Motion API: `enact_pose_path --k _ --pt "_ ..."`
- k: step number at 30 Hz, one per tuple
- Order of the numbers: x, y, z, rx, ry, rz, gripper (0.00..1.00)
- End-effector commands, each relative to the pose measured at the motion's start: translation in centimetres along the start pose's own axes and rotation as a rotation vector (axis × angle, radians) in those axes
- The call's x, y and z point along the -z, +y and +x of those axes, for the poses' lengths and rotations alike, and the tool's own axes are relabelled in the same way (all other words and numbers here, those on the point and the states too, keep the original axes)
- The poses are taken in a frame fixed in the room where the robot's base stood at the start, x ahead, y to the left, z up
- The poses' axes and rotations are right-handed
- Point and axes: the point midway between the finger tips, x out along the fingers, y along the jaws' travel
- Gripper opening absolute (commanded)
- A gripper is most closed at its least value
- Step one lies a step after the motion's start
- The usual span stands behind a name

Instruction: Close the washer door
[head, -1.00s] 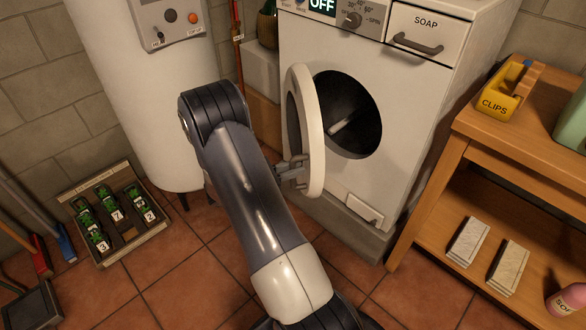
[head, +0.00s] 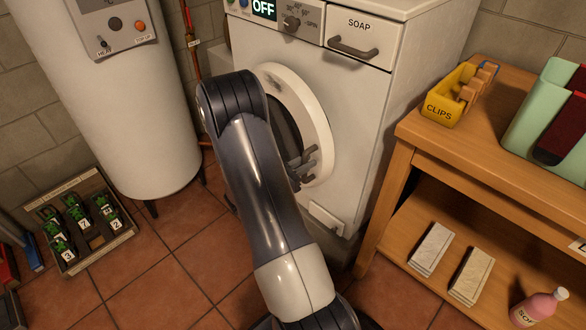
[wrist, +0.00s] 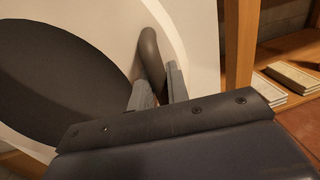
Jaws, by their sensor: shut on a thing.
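The washer (head: 345,130) stands at the back with its display reading OFF. Its round door (head: 318,110) has a white rim and dark centre and now lies close to the washer's front; whether it is latched I cannot tell. My gripper (head: 303,164) is shut on the door handle (wrist: 151,55) at the right side of the rim. The wrist view shows my fingers (wrist: 150,92) on either side of the handle's lower end. My arm hides the door's left and lower parts in the head view.
A wooden bench (head: 425,155) stands close on the right, with a yellow clips bin (head: 446,104) on top and a pink bottle (head: 537,308) low down. A white boiler (head: 115,120) and a tray of green things (head: 122,232) are on the left. Tiled floor lies between.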

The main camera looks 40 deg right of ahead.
Motion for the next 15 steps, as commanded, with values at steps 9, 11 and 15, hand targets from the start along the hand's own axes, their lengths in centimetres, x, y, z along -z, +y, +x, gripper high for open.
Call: enact_pose_path --k 9,11,15 --pt "0.1 -0.4 4.5 0.006 0.0 0.0 0.0" --pt "0.1 -0.4 4.8 0.006 0.0 0.001 0.0" --pt "0.0 -0.3 5.3 0.005 0.0 0.002 0.0"
